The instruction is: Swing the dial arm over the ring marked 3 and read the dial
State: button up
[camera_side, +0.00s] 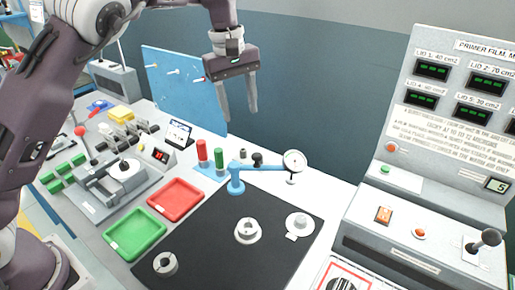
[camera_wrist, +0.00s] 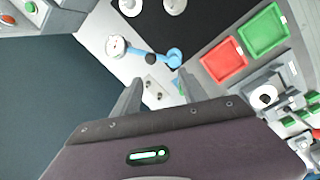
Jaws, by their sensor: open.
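The dial arm (camera_side: 262,168) is blue and stands on a blue post at the back edge of the black mat. Its round white dial (camera_side: 294,160) points to the right, beyond the mat's back edge and over no ring. The arm (camera_wrist: 165,54) and dial (camera_wrist: 116,46) also show in the wrist view. Three pale rings or round parts lie on the mat: one at front left (camera_side: 165,265), one in the middle (camera_side: 248,231), one at right (camera_side: 299,225). I cannot read a 3 on any, nor the dial. My gripper (camera_side: 240,114) is open and empty, above and behind the arm.
A red tray (camera_side: 176,184) and green tray (camera_side: 151,253) lie left of the black mat (camera_side: 213,249). Red and green cylinders (camera_side: 202,151) stand behind the blue post. A grey panel with displays (camera_side: 470,85) rises at right. A blue board (camera_side: 165,72) stands behind.

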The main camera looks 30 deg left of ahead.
jog(key=y, duration=0.1)
send_over(257, 154)
jog(key=shift+g, duration=0.4)
notch_tip(257, 154, down, 6)
jog(key=shift+f, duration=0.25)
notch_tip(257, 154, down, 7)
jog(key=shift+r, duration=0.2)
grip_shut()
jog(key=shift+r, duration=0.1)
